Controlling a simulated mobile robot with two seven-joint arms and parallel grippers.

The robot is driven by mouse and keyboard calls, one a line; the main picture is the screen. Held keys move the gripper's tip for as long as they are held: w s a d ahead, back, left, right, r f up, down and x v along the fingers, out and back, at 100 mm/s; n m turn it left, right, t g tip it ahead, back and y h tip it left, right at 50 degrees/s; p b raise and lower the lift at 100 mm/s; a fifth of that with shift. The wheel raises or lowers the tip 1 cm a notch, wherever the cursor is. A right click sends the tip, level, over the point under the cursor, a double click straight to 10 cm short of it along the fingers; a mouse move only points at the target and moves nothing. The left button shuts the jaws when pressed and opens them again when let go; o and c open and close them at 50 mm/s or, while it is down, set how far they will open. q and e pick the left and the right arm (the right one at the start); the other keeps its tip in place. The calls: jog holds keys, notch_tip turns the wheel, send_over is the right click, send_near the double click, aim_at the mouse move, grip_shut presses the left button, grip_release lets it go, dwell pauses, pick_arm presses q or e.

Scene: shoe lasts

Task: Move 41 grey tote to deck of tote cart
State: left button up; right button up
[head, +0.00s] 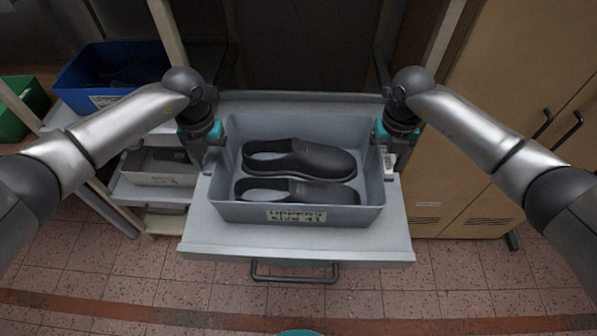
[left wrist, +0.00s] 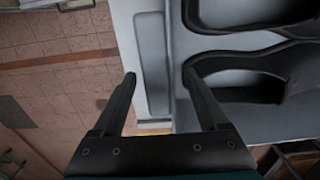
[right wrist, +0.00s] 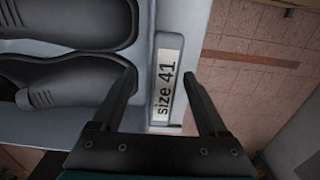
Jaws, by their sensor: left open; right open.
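The grey tote (head: 232,211) labelled "uppers size 41" holds two black shoe uppers (head: 305,160), lying side by side. It sits on a light grey deck (head: 300,240) with a dark pull handle (head: 294,272) in front. My left gripper (head: 208,158) is open at the tote's left end. In the left wrist view its fingers (left wrist: 159,74) lie either side of the end rim. My right gripper (head: 390,155) is open at the right end. In the right wrist view its fingers (right wrist: 161,74) lie either side of a lip with a "size 41" label (right wrist: 168,85). I cannot tell whether the fingers touch the tote.
A blue tote (head: 115,72) and a green tote (head: 20,105) stand on shelving at the left. A grey tote (head: 158,168) sits on a lower shelf there. A wooden cabinet (head: 510,100) with dark handles stands at the right.

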pick_arm(q)
grip_shut()
pick_arm(e)
grip_shut()
pick_arm(q)
jog(key=shift+r, duration=0.1)
pick_arm(e)
jog(key=shift+r, duration=0.1)
dwell(0.9)
